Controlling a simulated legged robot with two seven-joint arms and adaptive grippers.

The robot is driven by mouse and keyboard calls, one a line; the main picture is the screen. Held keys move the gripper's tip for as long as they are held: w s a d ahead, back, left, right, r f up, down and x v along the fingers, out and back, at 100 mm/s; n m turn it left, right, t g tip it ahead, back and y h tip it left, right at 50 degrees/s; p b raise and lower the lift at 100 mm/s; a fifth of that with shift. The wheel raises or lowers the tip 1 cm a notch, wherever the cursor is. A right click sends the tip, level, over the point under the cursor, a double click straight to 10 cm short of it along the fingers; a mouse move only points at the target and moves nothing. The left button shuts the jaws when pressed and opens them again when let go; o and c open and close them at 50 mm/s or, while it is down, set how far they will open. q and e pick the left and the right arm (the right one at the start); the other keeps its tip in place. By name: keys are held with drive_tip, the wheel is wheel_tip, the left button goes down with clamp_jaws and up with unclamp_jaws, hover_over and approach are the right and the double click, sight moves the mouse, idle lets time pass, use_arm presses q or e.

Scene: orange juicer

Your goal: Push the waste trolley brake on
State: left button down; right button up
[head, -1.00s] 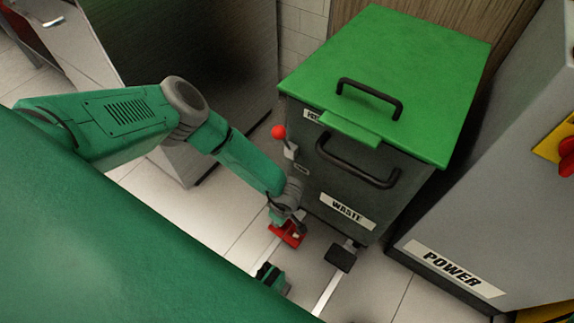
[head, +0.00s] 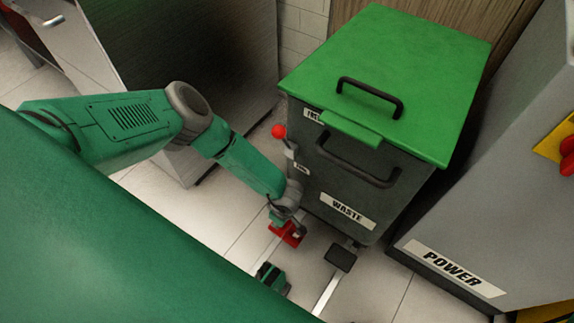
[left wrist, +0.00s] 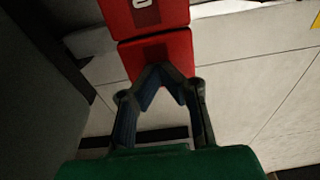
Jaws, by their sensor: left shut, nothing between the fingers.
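The waste trolley (head: 310,178) is a dark bin with a green lid and a "WASTE" label, standing ahead of me. A red pedal (head: 291,236) sits low at its front left, and a black pedal (head: 341,257) is to the right. In the left wrist view, the red pedal (left wrist: 160,57) has two red sections, the far one with a white mark on a dark patch. My left gripper (left wrist: 162,72) is shut and empty. Its fingertips overlap the near red section; I cannot tell if they touch. In the head view, the fingers are not clearly visible.
A red-knobbed lever (head: 278,131) is on the trolley's left side. A grey "POWER" cabinet (head: 500,210) stands close on the right. A dark metal cabinet (head: 190,70) is at the back left. Tiled floor (head: 385,290) is clear in front of the black pedal.

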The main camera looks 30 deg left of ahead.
use_arm(q)
drive_tip(key=shift+f, duration=0.3)
drive_tip(key=shift+r+p, duration=2.8)
drive_tip(key=shift+r, duration=0.75)
